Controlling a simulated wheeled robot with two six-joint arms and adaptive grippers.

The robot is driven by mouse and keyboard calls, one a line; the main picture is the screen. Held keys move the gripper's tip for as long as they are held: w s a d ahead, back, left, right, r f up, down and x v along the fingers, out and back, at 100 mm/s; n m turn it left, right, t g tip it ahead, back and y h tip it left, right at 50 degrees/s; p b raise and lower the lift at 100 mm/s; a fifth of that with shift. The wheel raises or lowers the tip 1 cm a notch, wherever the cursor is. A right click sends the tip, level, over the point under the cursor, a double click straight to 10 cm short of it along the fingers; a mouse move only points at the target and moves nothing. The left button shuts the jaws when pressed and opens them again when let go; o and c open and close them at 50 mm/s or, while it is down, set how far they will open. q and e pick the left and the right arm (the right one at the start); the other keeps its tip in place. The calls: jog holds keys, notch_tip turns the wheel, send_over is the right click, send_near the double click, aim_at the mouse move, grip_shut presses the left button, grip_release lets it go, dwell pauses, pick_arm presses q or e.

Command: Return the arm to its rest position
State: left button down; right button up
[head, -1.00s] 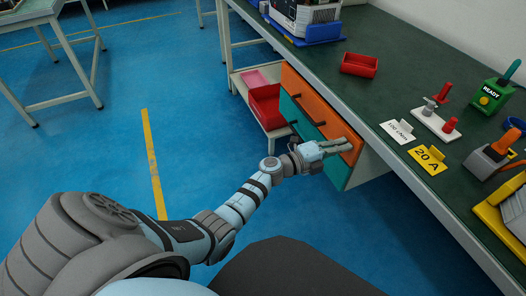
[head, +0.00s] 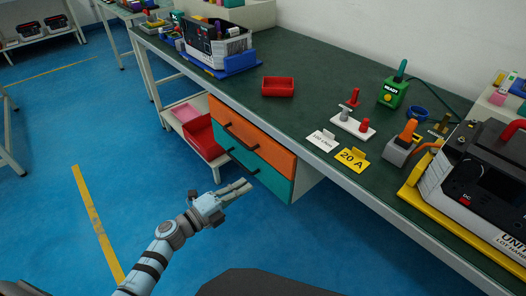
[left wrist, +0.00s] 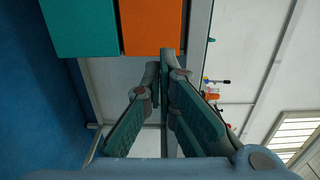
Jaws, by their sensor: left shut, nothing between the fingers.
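My left gripper (head: 238,190) is shut and empty. In the head view it is low in front of the bench, over the blue floor, with its fingers toward the drawers. The orange drawer (head: 252,138) and the teal drawer (head: 240,163) under the bench look shut, each with a dark handle. The left wrist view also shows the orange drawer (left wrist: 153,25) and the teal drawer (left wrist: 80,28) beyond the finger linkages. I cannot tell from the head view whether the fingers touch the teal drawer front. My right gripper is out of view.
The green bench top (head: 240,95) carries a red tray (head: 278,86), a yellow 20 A sign (head: 352,159), a green READY box (head: 393,92) and a power unit (head: 470,185). A red bin (head: 204,137) sits on a low shelf. Blue floor is open at left.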

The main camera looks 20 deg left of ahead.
pick_arm(q)
jog(key=a+f+n+y, duration=0.8)
jog(key=a+f+n, duration=0.1)
jog(key=f+n, duration=0.2)
jog(key=s+a+f+n+g+y, duration=0.35)
jog(key=s+f+n+g, duration=0.3)
jog(key=s+f, duration=0.7)
jog(key=s+d+f+n+g, duration=0.2)
jog(key=s+f, duration=0.3)
jog(key=s, duration=0.3)
jog(key=s+d+f+n+g, duration=0.1)
jog(key=s+f+n+g, duration=0.15)
jog(key=s+f, duration=0.45)
jog(key=s+d+f+n+g, duration=0.2)
jog(key=s, duration=0.8)
jog(key=s+d+g+h+p, duration=0.1)
jog(key=s+d, duration=0.1)
jog(key=s, duration=0.4)
notch_tip(320, 180, up, 13)
jog(key=p, duration=1.3)
jog(key=shift+w+r, duration=0.2)
jog(key=shift+w, duration=0.05)
jog(key=shift+d+h, duration=0.1)
jog(key=shift+h, duration=0.15)
